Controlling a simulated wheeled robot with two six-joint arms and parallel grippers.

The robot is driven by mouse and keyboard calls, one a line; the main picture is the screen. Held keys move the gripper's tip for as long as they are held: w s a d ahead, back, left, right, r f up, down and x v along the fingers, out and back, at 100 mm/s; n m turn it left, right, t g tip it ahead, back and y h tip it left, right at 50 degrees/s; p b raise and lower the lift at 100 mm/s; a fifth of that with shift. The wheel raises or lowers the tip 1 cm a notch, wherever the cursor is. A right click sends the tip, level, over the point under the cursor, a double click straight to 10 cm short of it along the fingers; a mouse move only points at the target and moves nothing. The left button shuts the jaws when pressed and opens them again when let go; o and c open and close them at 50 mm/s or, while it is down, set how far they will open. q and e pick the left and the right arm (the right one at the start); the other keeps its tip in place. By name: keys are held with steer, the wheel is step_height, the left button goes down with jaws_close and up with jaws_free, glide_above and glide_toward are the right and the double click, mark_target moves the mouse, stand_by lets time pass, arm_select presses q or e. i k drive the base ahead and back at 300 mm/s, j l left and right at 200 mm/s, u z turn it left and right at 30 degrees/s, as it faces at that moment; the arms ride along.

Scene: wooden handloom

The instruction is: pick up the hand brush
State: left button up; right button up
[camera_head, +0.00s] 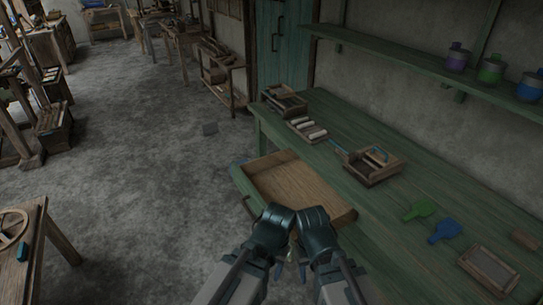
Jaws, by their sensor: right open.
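I cannot single out a hand brush for certain. A small brown block (525,240) at the right end of the green workbench might be one, but it is too small and dark to tell. My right gripper (303,268) is open in front of the pulled-out drawer, well to the left of that block, and nothing shows between its fingers. My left gripper (278,270) is close beside it on the left. Its fingers are mostly hidden, so its opening cannot be made out. Neither gripper visibly touches anything on the bench.
The wooden drawer (300,187) is open and looks empty. On the bench lie a green paddle-shaped piece (420,209), a blue one (445,231), a wooden frame (488,268) and a tool tray (372,178). A shelf (415,62) overhangs the bench. The floor (150,190) to the left is mostly clear.

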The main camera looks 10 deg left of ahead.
mark_target(531, 243)
steer(key=z, duration=1.75)
